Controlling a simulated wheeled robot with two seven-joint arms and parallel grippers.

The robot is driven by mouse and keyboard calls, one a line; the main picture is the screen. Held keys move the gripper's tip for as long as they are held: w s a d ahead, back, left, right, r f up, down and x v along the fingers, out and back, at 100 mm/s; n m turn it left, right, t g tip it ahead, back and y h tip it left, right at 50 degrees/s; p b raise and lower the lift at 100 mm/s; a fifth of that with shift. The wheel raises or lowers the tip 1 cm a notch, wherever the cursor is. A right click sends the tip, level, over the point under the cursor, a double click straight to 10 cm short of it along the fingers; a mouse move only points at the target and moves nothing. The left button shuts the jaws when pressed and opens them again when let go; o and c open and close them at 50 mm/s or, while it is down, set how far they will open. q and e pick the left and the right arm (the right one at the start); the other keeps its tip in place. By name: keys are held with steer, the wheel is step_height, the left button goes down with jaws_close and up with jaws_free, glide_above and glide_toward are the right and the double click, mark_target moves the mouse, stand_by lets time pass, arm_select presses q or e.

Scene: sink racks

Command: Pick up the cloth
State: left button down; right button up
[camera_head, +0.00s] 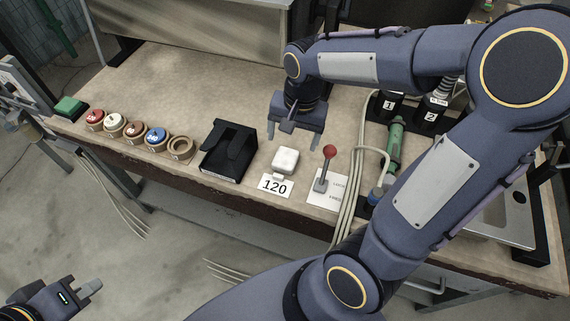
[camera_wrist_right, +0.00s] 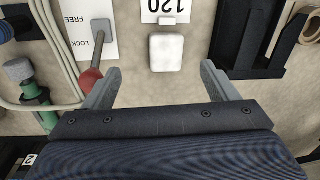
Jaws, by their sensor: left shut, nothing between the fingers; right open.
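A small white, soft-edged pad (camera_head: 286,160) sits on the bench behind the "120" label. It may be the folded cloth; I see no other thing that looks like one. My right gripper (camera_head: 293,137) is open and points down, just behind the pad and apart from it. In the right wrist view the white pad (camera_wrist_right: 166,53) lies ahead of the gap between the two spread fingers (camera_wrist_right: 161,72), with nothing held. My left gripper (camera_head: 88,289) is shut and empty, low at the left, away from the bench.
A red-knobbed lever (camera_head: 328,153) stands close to the right of the pad. A black holder (camera_head: 229,150) is to its left, then several round coloured pots (camera_head: 135,131) and a green block (camera_head: 69,107). Cables (camera_head: 352,190) and a green cylinder (camera_head: 393,147) are further right.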

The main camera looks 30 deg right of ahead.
mark_target(285, 157)
steer(key=shift+m+g+h, duration=0.4)
steer(key=shift+m, duration=0.1)
steer(key=w+f, duration=0.2)
steer(key=f, duration=0.1)
steer(key=shift+w+d+f+b, duration=0.15)
steer(key=shift+b, duration=0.15)
steer(key=shift+w+f, duration=0.15)
steer(key=shift+f, duration=0.2)
steer(key=f, duration=0.7)
steer(key=shift+w+f+b, duration=0.1)
steer(key=shift+w+b, duration=0.2)
steer(key=shift+w, duration=0.1)
steer(key=c, duration=1.1)
steer(key=shift+c, duration=0.2)
